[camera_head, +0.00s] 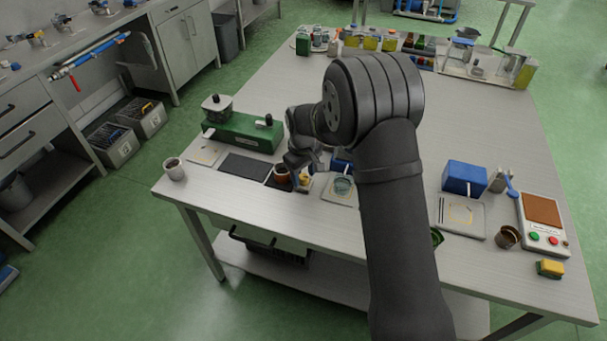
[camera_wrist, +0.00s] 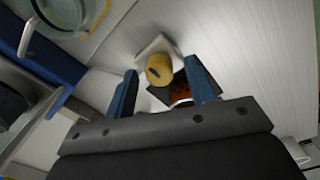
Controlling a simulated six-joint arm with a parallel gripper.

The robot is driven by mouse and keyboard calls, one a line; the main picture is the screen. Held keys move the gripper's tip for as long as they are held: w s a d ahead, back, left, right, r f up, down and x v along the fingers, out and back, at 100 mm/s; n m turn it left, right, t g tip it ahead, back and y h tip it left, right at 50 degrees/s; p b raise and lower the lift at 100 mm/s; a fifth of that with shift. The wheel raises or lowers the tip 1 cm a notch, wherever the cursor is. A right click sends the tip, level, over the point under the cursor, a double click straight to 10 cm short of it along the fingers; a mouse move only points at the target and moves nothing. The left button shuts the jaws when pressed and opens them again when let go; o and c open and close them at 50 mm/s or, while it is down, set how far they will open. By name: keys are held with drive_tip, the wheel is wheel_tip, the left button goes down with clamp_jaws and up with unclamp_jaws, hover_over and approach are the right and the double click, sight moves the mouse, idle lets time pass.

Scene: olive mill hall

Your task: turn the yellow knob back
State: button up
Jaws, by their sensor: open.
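The yellow knob (camera_wrist: 159,70) shows in the wrist view as a round cap with a short dark mark on its face, on a small pale square base. In the head view only a bit of yellow (camera_head: 304,180) shows beside my gripper (camera_head: 300,163). My gripper is open, its two blue fingers apart on either side of the knob in the wrist view (camera_wrist: 161,72). The knob lies between the fingertips in the picture; I cannot tell whether they touch it or how far above it they are.
A brown cup (camera_head: 281,173) stands just left of the knob on a dark mat. A green box (camera_head: 245,133) with a black handle is behind left. A glass vessel (camera_head: 343,186) on a pale plate stands to the right.

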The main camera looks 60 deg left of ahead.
drive_tip(key=shift+f, duration=0.15)
drive_tip(key=c, duration=1)
drive_tip(key=shift+o, duration=0.2)
drive_tip(key=shift+m, duration=0.3)
drive_tip(key=m, duration=0.3)
drive_tip(key=shift+m, duration=0.4)
drive_tip(key=m, duration=0.4)
drive_tip(key=shift+a+m, duration=0.1)
drive_tip(key=shift+m, duration=0.2)
drive_tip(key=m, duration=0.8)
drive_tip(key=shift+m+h, duration=0.3)
drive_tip(key=shift+m, duration=0.3)
